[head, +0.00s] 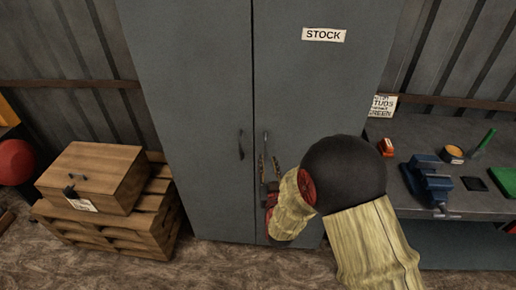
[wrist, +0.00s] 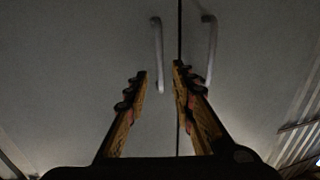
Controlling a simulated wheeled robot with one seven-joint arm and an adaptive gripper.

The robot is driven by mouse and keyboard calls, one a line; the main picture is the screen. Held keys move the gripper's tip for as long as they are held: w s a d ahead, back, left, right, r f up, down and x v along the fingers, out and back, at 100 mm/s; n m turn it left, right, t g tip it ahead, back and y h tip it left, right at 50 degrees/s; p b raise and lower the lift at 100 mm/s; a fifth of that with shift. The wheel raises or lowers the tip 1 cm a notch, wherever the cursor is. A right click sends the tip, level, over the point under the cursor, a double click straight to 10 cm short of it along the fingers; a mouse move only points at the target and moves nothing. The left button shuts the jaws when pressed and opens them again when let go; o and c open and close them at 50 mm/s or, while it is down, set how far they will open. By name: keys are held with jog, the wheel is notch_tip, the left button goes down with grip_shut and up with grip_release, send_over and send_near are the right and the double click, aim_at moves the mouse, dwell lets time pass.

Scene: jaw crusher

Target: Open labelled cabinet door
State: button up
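The grey two-door cabinet (head: 195,70) stands upright in the middle of the head view, both doors shut. The right door (head: 325,85) carries a white label reading STOCK (head: 323,34). Its dark bar handle (head: 265,142) is beside the centre seam; the left door's handle (head: 241,145) is across the seam. My gripper (head: 268,162) is open, its fingers at the lower part of the right door's handle. In the wrist view, my gripper (wrist: 160,72) has one handle (wrist: 157,45) between its spread fingertips and the other handle (wrist: 209,50) outside them. Contact cannot be told.
A wooden box (head: 92,175) sits on stacked pallets (head: 145,225) left of the cabinet. A workbench (head: 415,140) with a blue vise (head: 428,180) and small items stands close on the right. Some brown floor (head: 215,268) is clear in front.

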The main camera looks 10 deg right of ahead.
aim_at(265, 149)
jog(key=w, duration=0.2)
jog(key=w+b, duration=0.1)
jog(key=w, duration=0.2)
jog(key=w+d, duration=0.1)
jog(key=w, duration=0.1)
jog(key=shift+w+r+b, duration=0.2)
jog(key=shift+w+b, duration=0.15)
jog(key=shift+w, duration=0.05)
jog(key=shift+c, duration=1.3)
jog(key=c, duration=0.4)
